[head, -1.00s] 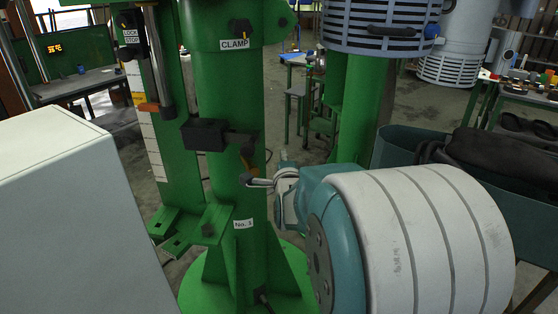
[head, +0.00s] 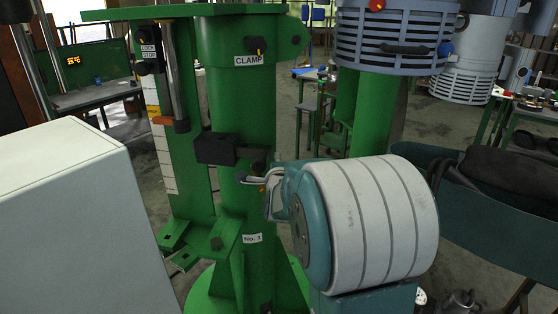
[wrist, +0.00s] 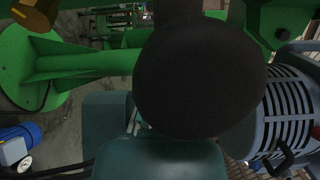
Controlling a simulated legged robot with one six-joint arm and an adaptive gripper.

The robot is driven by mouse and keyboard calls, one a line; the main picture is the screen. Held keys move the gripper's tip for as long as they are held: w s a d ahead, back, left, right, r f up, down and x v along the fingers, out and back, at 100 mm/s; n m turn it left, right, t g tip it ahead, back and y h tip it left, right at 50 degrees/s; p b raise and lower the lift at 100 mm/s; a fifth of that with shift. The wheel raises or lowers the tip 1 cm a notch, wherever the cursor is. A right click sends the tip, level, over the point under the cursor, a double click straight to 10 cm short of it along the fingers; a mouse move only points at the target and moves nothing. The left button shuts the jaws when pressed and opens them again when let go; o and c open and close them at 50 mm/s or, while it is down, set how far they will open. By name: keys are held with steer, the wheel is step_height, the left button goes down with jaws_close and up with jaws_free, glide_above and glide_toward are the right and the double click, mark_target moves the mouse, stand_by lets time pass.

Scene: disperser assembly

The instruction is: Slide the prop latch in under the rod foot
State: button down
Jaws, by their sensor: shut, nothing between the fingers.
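The prop latch (head: 215,148) is a black block on the green column, with a dark arm reaching right to a knob-like end. The upright silver rod (head: 174,75) stands left of it. Its dark rod foot (head: 181,126) is up and left of the block, with a small gap between them in the picture. My gripper (head: 254,182) is shut and empty, just below the arm's right end; I cannot tell whether they touch. A small orange part shows by the fingers. In the wrist view a big dark round shape hides the centre, and the fingers cannot be made out.
The green column (head: 235,95) with its CLAMP label stands behind the latch. A pale box (head: 60,190) fills the lower left. A blue-grey slotted motor housing (head: 390,40) is at the upper right. A teal bin (head: 490,215) stands at the right.

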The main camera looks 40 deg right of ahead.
mark_target(254, 157)
steer(key=w+a, duration=0.4)
steer(key=shift+w+a, duration=0.3)
steer(key=shift+w, duration=0.05)
steer(key=shift+s, duration=0.1)
